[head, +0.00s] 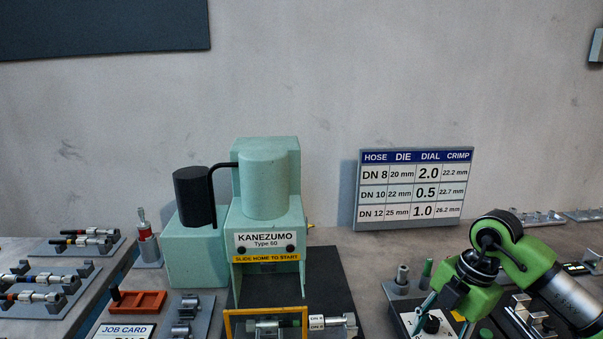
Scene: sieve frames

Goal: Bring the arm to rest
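My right arm comes in from the right, green and black. Its gripper (443,318) points down over the dial plate at the front right, with its fingers apart. A black dial knob (432,325) on a white plate shows between and below the fingers; I see no finger closed on it. My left arm and gripper are not in view.
A pale green KANEZUMO press (267,215) stands in the middle, with a yellow-framed guard (233,325) and a hose fitting (265,325) in front. A chart (414,188) stands behind. An orange tray (137,301) and fitting racks (75,245) are at left.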

